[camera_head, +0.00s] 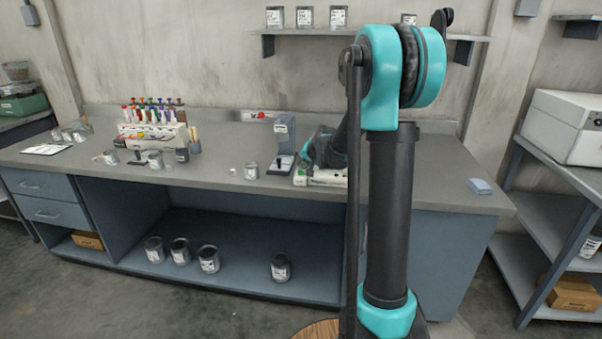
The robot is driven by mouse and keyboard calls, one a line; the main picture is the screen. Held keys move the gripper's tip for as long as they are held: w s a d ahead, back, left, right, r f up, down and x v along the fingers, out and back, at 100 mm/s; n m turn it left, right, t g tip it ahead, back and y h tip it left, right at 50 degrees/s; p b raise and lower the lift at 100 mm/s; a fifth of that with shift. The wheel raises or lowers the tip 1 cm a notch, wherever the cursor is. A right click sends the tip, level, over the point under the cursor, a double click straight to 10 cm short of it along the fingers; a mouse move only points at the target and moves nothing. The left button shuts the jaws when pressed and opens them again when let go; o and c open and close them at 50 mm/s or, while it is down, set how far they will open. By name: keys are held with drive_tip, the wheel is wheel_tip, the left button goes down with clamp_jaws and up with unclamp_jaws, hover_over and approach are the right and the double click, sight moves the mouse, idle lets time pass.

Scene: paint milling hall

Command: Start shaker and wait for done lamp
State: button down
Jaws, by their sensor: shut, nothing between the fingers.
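A low white and green unit (327,179) sits on the bench, partly behind my arm. It may be the shaker, and a small green spot shows at its left end. My gripper (303,166) is shut and empty, low over that left end. I cannot tell whether it touches it. A grey upright machine (284,135) with a dark base stands just left of my gripper. A lit done lamp cannot be made out at this size.
A rack of coloured bottles (155,133) is further left. More cans (209,259) stand on the lower shelf. A blue cloth (480,186) lies at right. My arm hides the bench's middle right.

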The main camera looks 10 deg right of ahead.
sight(302, 172)
drive_tip(key=shift+f, duration=0.45)
idle(0.6)
idle(0.4)
drive_tip(key=shift+r, duration=3.4)
drive_tip(key=s+d+f+n+g+h, duration=0.1)
drive_tip(key=s+f, duration=0.4)
drive_tip(key=s, duration=0.8)
drive_tip(key=s+d+f+n+g+h, duration=0.1)
drive_tip(key=s+f, duration=0.5)
drive_tip(key=s, duration=0.8)
drive_tip(key=s+d+f+n+g, duration=0.1)
drive_tip(key=s+f, duration=0.4)
drive_tip(key=s, duration=0.9)
drive_tip(key=shift+d+f+n+g+h, duration=0.2)
drive_tip(key=shift+d+n+g+h, duration=0.2)
drive_tip(key=shift+n+g, duration=0.6)
drive_tip(key=shift+w, duration=0.1)
